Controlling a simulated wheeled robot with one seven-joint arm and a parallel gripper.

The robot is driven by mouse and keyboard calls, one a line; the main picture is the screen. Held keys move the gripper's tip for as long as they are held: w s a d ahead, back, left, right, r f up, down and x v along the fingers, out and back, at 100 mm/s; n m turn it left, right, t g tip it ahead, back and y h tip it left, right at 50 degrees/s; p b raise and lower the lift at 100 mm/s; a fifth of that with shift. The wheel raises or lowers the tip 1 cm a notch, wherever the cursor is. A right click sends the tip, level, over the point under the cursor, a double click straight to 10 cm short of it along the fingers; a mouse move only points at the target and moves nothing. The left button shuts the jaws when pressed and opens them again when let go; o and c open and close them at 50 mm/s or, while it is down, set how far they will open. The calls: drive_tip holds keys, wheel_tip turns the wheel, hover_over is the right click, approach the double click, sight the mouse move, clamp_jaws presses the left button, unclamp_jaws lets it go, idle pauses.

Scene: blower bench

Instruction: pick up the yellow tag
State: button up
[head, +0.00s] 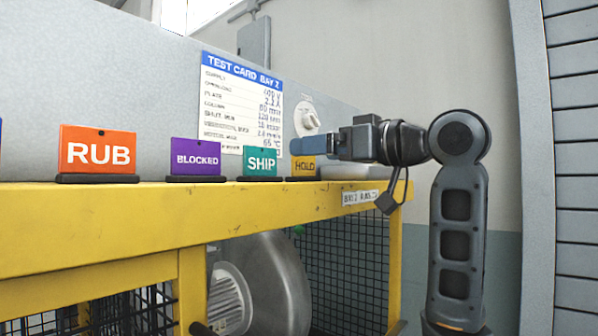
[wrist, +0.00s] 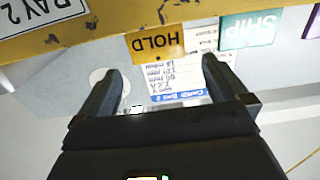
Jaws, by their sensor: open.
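The yellow tag (head: 303,167) reads HOLD and stands upright in a dark holder on the yellow bench ledge, at the right end of the row. In the head view my gripper (head: 296,147) is level with its top edge and hides part of it. In the wrist view the yellow tag (wrist: 156,43) appears upside down, ahead of and between the two fingertips. My gripper (wrist: 158,72) is open, with nothing between its fingers.
A teal SHIP tag (head: 260,161) stands just left of the yellow tag. Purple BLOCKED (head: 197,157) and orange RUB (head: 97,149) tags stand farther left. A test card (head: 238,105) and a round dial (head: 306,120) are on the grey panel behind. The yellow ledge (head: 110,222) runs below.

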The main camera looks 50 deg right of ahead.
drive_tip(key=w, duration=0.2)
drive_tip(key=w+p, duration=0.1)
drive_tip(key=w, duration=0.3)
drive_tip(key=shift+w+a+f, duration=0.1)
drive_tip(key=shift+w+f, duration=0.1)
drive_tip(key=shift+f, duration=0.1)
drive_tip(key=shift+c, duration=0.5)
drive_tip(key=c, duration=1)
drive_tip(key=shift+o, duration=0.2)
drive_tip(key=shift+r, duration=0.1)
